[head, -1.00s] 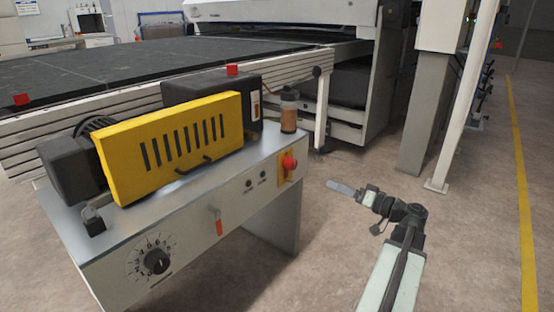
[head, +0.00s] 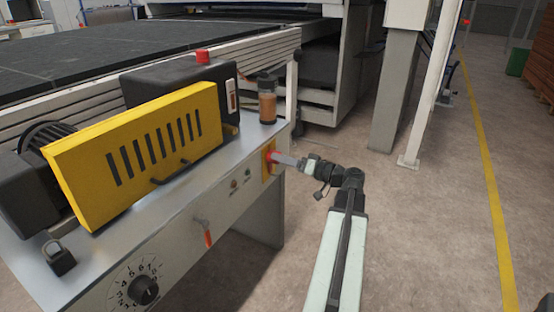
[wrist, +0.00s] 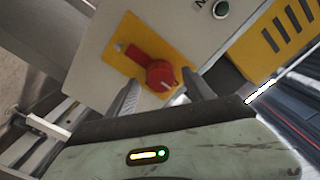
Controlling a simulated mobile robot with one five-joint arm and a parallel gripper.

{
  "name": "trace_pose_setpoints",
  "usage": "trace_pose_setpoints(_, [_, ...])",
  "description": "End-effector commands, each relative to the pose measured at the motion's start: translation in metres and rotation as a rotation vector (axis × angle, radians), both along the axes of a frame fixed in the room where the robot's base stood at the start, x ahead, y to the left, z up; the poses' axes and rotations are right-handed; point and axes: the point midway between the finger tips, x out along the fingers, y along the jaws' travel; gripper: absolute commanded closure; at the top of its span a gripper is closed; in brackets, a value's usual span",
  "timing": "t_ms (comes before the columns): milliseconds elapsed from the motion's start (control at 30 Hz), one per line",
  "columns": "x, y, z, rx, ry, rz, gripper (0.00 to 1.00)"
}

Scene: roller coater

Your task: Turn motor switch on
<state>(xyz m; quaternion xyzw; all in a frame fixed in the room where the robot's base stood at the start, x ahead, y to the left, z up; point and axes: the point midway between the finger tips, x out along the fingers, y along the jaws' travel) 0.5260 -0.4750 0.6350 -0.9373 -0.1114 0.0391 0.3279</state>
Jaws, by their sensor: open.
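The motor switch is a red rotary knob (wrist: 160,73) on a yellow plate (wrist: 124,55), on the front panel of the machine. In the head view the red knob (head: 271,155) is partly hidden by my gripper (head: 286,160) at the right end of the panel. In the wrist view my gripper (wrist: 163,92) is open, with one finger to each side of the knob, close in front of it. I cannot tell whether either finger touches the knob. The picture is tilted, so the knob's exact setting is unclear.
A numbered black dial (head: 144,290), a small orange-tipped lever (head: 206,232) and two small buttons (head: 240,178) share the panel. A yellow slotted guard (head: 135,150) and a brown-filled jar (head: 267,103) stand above. Open floor (head: 420,230) lies to the right.

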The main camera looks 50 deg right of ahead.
Motion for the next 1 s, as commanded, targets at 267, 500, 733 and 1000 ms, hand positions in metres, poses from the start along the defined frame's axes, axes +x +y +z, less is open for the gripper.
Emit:
trace_pose_setpoints(267, [0.018,0.005,0.0,0.0,0.0,0.0,0.39])
trace_pose_setpoints(500, [0.018,0.005,0.0,0.0,-0.001,0.001,0.64])
trace_pose_setpoints(733, [0.02,0.009,0.0,0.001,0.001,0.006,1.0])
trace_pose_setpoints(1000, [0.019,0.008,0.0,0.059,0.015,0.007,1.0])
